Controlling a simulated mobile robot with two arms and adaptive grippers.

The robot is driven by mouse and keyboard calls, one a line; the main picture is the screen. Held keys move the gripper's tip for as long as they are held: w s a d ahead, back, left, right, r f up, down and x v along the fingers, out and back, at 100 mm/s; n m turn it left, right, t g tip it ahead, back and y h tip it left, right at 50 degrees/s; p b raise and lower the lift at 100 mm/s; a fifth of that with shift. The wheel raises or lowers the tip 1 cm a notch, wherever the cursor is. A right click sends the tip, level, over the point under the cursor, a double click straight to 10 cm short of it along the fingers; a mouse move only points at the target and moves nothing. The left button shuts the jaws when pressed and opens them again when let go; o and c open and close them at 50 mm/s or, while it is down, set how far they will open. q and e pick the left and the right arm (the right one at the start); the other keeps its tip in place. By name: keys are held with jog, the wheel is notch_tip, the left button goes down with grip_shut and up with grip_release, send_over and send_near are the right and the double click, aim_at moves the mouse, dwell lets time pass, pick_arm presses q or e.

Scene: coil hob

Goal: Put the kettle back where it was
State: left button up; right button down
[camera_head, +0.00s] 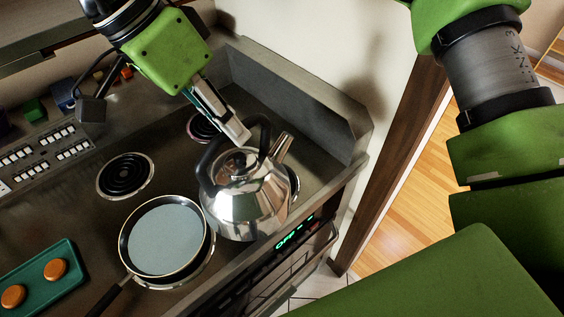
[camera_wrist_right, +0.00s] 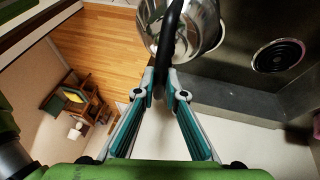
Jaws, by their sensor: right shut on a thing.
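The shiny metal kettle (camera_head: 246,197) has a black arched handle and a spout pointing up and right. It is upright at the front right burner, whose coil (camera_head: 293,187) shows partly behind it. The kettle hides most of that burner, so I cannot tell whether its base touches the coil. My right gripper (camera_head: 238,133) reaches down from above and is shut on the handle. In the right wrist view the fingertips (camera_wrist_right: 163,79) pinch the black handle (camera_wrist_right: 168,45), with the kettle body (camera_wrist_right: 197,25) beyond. My left gripper is not in view.
A frying pan (camera_head: 165,240) sits on the burner left of the kettle, with its handle pointing front left. Two coils, at back left (camera_head: 125,175) and back right (camera_head: 203,126), are bare. A green tray (camera_head: 40,280) holds orange discs. A raised metal guard (camera_head: 290,90) edges the hob.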

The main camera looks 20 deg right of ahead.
jog(key=w+d+f+p, duration=0.7)
jog(key=w+f+p, duration=0.1)
jog(key=w+f, duration=0.3)
jog(key=shift+p+x, duration=0.35)
jog(key=shift+x, duration=0.55)
jog(key=shift+w+f, duration=0.15)
jog(key=shift+w, duration=0.05)
jog(key=shift+f, duration=0.15)
jog(key=c, duration=2.1)
grip_release()
